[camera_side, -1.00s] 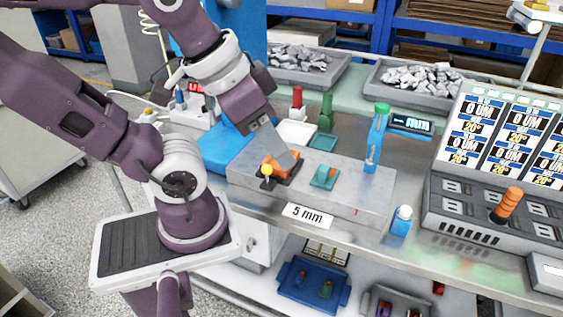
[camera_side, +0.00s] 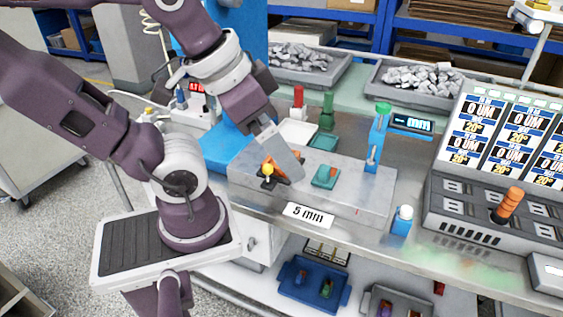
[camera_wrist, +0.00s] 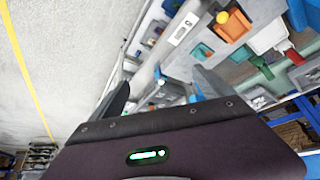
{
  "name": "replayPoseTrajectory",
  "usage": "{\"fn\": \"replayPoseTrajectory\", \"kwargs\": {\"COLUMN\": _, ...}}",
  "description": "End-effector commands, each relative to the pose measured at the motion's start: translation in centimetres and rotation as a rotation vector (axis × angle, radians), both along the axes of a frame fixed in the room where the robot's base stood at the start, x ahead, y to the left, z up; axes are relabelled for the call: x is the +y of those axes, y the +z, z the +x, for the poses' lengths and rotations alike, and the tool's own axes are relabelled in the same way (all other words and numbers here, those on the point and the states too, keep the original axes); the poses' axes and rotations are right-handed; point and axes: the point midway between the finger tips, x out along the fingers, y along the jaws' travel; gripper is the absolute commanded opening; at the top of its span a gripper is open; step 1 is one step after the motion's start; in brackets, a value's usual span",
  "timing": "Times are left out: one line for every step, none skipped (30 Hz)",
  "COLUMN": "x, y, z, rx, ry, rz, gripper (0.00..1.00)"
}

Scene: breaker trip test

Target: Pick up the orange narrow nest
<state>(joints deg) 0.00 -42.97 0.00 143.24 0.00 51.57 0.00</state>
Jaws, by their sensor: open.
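The orange nest (camera_side: 281,175) sits on the grey block (camera_side: 345,200), with a yellow knob (camera_side: 267,169) at its front. My gripper (camera_side: 292,168) reaches down from the upper left. In the side view its finger covers much of the nest; whether they touch cannot be told. In the wrist view the orange nest (camera_wrist: 236,30) shows whole near the top right, beyond the fingertips. My gripper (camera_wrist: 162,82) is open there, with nothing between its two fingers.
A teal nest (camera_side: 325,176) sits right of the orange one on the block. A blue post (camera_side: 377,140) stands at the block's back right. Red (camera_side: 298,97) and green (camera_side: 327,112) pieces stand behind. A control panel (camera_side: 500,210) is at the right.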

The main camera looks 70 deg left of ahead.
Motion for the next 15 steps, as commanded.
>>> {"fn": "replayPoseTrajectory", "kwargs": {"x": 0.0, "y": 0.0, "z": 0.0, "rx": 0.0, "ry": 0.002, "rz": -0.001, "gripper": 0.91}}
{"fn": "replayPoseTrajectory", "kwargs": {"x": 0.0, "y": 0.0, "z": 0.1, "rx": 0.003, "ry": 0.013, "rz": -0.009, "gripper": 0.91}}
{"fn": "replayPoseTrajectory", "kwargs": {"x": 0.1, "y": 0.0, "z": 0.3, "rx": 0.014, "ry": 0.058, "rz": -0.041, "gripper": 0.91}}
{"fn": "replayPoseTrajectory", "kwargs": {"x": 0.3, "y": -0.1, "z": 0.7, "rx": 0.031, "ry": 0.123, "rz": -0.086, "gripper": 0.91}}
{"fn": "replayPoseTrajectory", "kwargs": {"x": 0.5, "y": -0.1, "z": 1.2, "rx": 0.053, "ry": 0.216, "rz": -0.147, "gripper": 0.91}}
{"fn": "replayPoseTrajectory", "kwargs": {"x": 1.0, "y": -0.4, "z": 2.2, "rx": 0.094, "ry": 0.388, "rz": -0.252, "gripper": 0.91}}
{"fn": "replayPoseTrajectory", "kwargs": {"x": 1.5, "y": -0.6, "z": 3.1, "rx": 0.132, "ry": 0.548, "rz": -0.34, "gripper": 0.91}}
{"fn": "replayPoseTrajectory", "kwargs": {"x": 2.2, "y": -0.9, "z": 4.0, "rx": 0.171, "ry": 0.734, "rz": -0.43, "gripper": 0.91}}
{"fn": "replayPoseTrajectory", "kwargs": {"x": 3.4, "y": -1.6, "z": 5.3, "rx": 0.224, "ry": 1.003, "rz": -0.545, "gripper": 0.91}}
{"fn": "replayPoseTrajectory", "kwargs": {"x": 4.4, "y": -2.2, "z": 6.2, "rx": 0.256, "ry": 1.209, "rz": -0.62, "gripper": 0.91}}
{"fn": "replayPoseTrajectory", "kwargs": {"x": 5.4, "y": -2.8, "z": 7.1, "rx": 0.285, "ry": 1.419, "rz": -0.686, "gripper": 0.91}}
{"fn": "replayPoseTrajectory", "kwargs": {"x": 7.0, "y": -3.9, "z": 8.1, "rx": 0.309, "ry": 1.706, "rz": -0.761, "gripper": 0.91}}
{"fn": "replayPoseTrajectory", "kwargs": {"x": 8.3, "y": -4.7, "z": 8.7, "rx": 0.317, "ry": 1.924, "rz": -0.807, "gripper": 0.91}}
{"fn": "replayPoseTrajectory", "kwargs": {"x": 9.7, "y": -5.6, "z": 9.3, "rx": 0.313, "ry": 2.144, "rz": -0.845, "gripper": 0.91}}
{"fn": "replayPoseTrajectory", "kwargs": {"x": 11.7, "y": -6.9, "z": 9.8, "rx": 0.288, "ry": 2.432, "rz": -0.881, "gripper": 0.91}}
